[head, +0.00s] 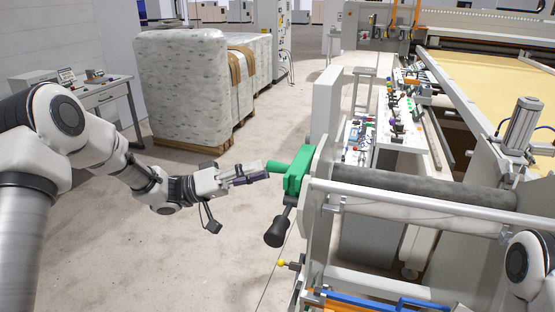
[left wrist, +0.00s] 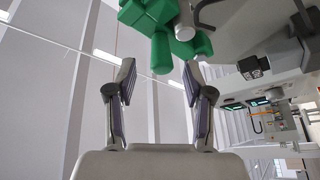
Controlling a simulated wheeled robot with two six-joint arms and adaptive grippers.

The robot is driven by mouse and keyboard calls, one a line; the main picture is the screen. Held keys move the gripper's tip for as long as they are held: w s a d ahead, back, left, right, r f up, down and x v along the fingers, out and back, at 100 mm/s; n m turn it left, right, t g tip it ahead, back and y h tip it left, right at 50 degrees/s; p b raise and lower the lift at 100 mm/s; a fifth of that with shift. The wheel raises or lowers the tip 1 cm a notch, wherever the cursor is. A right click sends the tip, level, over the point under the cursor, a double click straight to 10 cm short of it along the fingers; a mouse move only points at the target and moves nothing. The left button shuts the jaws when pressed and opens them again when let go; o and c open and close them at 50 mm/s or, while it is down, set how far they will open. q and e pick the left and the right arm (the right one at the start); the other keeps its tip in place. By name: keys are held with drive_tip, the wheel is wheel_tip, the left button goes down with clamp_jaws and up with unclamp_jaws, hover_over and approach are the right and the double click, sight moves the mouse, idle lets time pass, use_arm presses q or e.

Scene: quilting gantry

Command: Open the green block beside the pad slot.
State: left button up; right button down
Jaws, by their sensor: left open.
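The green block (head: 293,172) is mounted on the left end of the grey machine frame. A green cylindrical stub points left from it, and a dark knob on a short lever (head: 278,230) hangs below it. My left gripper (head: 255,174) is open, just left of the green block, pointing at it. In the left wrist view the green block (left wrist: 148,14) is at the top, and its stub (left wrist: 162,52) shows between the tips of the open fingers (left wrist: 158,66). Nothing is visibly held. I cannot make out the pad slot. My right gripper is not in view.
A grey roller (head: 420,190) and a pale rail run right from the green block. A yellow-tipped pin (head: 282,263) sticks out below. Wrapped pallets (head: 185,85) and a side table (head: 105,95) stand behind. The floor (head: 190,255) below my left arm is clear.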

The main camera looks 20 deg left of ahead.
sight(267, 168)
use_arm(q)
drive_tip(key=x, duration=0.2)
drive_tip(key=p+x, duration=0.1)
drive_tip(key=x, duration=0.1)
drive_tip(key=shift+w, duration=0.25)
drive_tip(key=shift+s+d, duration=0.1)
drive_tip(key=shift+s, duration=0.05)
clamp_jaws()
